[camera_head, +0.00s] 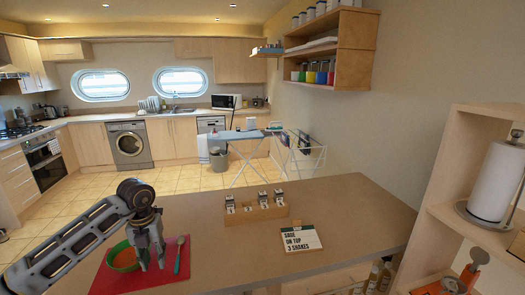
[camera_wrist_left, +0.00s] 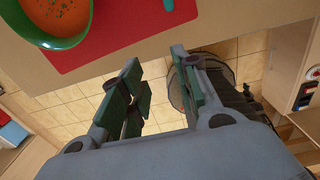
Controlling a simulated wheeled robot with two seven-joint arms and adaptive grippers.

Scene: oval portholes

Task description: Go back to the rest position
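My left gripper (camera_head: 152,262) reaches in from the left in the head view and hangs over the red mat (camera_head: 150,285), just right of the green bowl (camera_head: 111,266). In the left wrist view its two fingers (camera_wrist_left: 157,68) are spread apart with nothing between them. The bowl holds orange soup (camera_head: 122,259), and green specks show on it in the left wrist view (camera_wrist_left: 65,12). A spoon (camera_head: 178,258) lies on the mat to the right of the gripper. My right gripper is not in view.
A wooden rack (camera_head: 262,213) with several spice jars stands on the counter (camera_head: 350,205). A card (camera_head: 301,239) reading "SAGE ON TOP 3 SHAKES" is in front of it. Shelves with a paper towel roll (camera_head: 497,180) stand at the right. The counter's right part is clear.

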